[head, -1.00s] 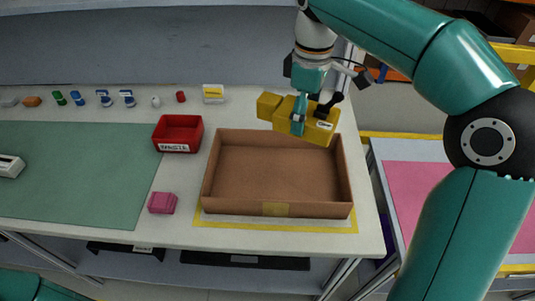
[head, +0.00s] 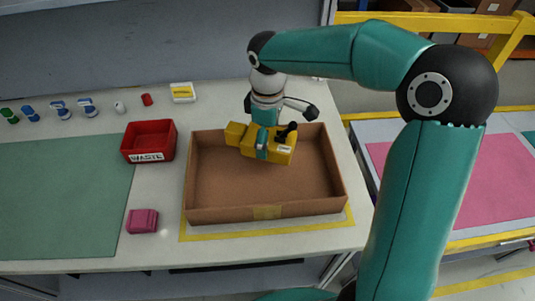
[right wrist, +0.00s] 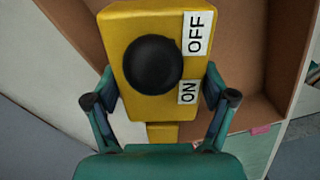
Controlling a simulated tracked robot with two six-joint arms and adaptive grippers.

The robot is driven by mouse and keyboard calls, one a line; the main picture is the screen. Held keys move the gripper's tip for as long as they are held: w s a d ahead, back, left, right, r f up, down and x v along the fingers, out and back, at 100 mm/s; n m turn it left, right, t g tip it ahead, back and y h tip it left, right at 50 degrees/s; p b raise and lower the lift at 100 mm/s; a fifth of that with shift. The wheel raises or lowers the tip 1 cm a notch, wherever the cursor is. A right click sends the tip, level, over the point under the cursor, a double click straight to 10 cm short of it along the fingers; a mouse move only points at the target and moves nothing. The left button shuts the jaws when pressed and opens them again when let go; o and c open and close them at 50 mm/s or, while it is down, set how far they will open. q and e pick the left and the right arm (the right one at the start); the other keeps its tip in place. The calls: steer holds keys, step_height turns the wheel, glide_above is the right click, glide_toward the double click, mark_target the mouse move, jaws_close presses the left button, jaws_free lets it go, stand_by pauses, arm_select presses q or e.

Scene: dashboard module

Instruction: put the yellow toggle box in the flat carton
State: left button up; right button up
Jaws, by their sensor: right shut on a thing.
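The yellow toggle box (head: 278,152) has a black toggle and a white label. In the right wrist view the yellow toggle box (right wrist: 150,95) shows its black round knob and ON and OFF labels. My right gripper (head: 262,147) is shut on it, with a finger on each side in the right wrist view (right wrist: 160,100). The flat carton (head: 265,212) is open, brown and empty of other things. The box is over the far part of the carton; whether it touches the floor I cannot tell. My left gripper is not in view.
A red WASTE bin (head: 148,142) stands left of the carton. A magenta block (head: 142,221) lies at its front left. A green mat (head: 65,200) covers the left of the table. Several small items line the back edge. A pink-topped table (head: 480,190) is at right.

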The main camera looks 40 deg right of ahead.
steer(key=shift+f, duration=2.9)
steer(key=shift+f+b, duration=0.2)
steer(key=shift+b, duration=0.1)
steer(key=o, duration=1.2)
steer(key=shift+r, duration=0.1)
steer(key=shift+c, duration=0.2)
steer(key=shift+r, duration=0.1)
step_height(320, 180, up, 12)
steer(key=shift+p, duration=0.6)
